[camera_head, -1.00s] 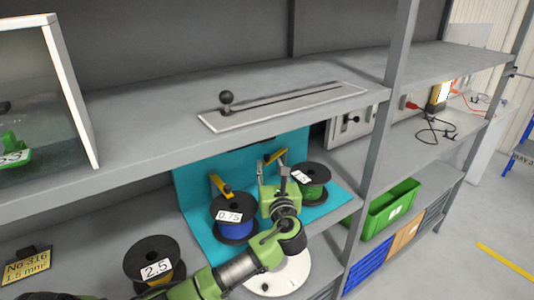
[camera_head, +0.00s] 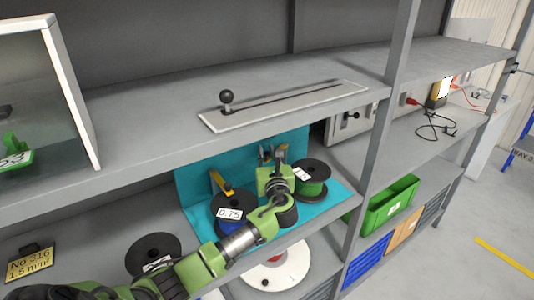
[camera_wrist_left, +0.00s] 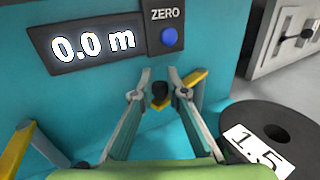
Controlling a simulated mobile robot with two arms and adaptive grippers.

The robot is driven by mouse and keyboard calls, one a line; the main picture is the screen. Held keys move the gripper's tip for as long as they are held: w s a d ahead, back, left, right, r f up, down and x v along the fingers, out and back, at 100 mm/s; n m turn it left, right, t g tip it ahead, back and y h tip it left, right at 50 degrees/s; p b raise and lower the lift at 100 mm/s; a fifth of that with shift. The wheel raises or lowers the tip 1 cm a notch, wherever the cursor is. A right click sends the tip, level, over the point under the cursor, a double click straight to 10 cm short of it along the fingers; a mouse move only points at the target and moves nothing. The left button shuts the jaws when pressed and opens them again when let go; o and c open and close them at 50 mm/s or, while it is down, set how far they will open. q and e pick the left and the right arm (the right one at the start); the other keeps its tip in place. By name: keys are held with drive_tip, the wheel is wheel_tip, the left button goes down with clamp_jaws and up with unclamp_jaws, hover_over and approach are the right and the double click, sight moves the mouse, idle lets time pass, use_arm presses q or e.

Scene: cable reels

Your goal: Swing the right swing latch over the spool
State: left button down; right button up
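The right swing latch (camera_wrist_left: 195,77) is a yellow arm with a dark knob (camera_wrist_left: 160,92), in front of the teal panel in the left wrist view. My left gripper (camera_wrist_left: 160,75) points at it, one finger on each side of the knob; a small gap seems to show, and I cannot tell whether they touch. In the head view my left gripper (camera_head: 272,155) mostly hides this latch. The green spool (camera_head: 312,189), labelled 1.5, is just right of the gripper; its black flange (camera_wrist_left: 268,135) shows in the wrist view. My right gripper is not in view.
A blue spool (camera_head: 232,222) labelled 0.75 and the left yellow latch (camera_head: 220,183) are left of my gripper. The shelf board (camera_head: 160,110) runs above. A display (camera_wrist_left: 95,45) reading 0.0 m is on the panel. A black spool (camera_head: 153,252) stands near my forearm.

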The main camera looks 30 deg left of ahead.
use_arm(q)
drive_tip(key=d+n+g+y+b, duration=0.1)
drive_tip(key=d+n+g, duration=0.1)
drive_tip(key=w+d+n+g+y+b, duration=0.1)
drive_tip(key=n+g+y+b, duration=0.1)
drive_tip(key=g, duration=0.1)
drive_tip(key=d+n+g+y+b, duration=0.2)
drive_tip(key=g, duration=0.1)
drive_tip(key=shift+w+d, duration=0.15)
drive_tip(key=shift+d, duration=0.15)
idle(0.6)
drive_tip(key=c, duration=2)
unclamp_jaws()
drive_tip(key=v, duration=1.2)
drive_tip(key=shift+w+d+f, duration=0.1)
drive_tip(key=shift+w, duration=0.05)
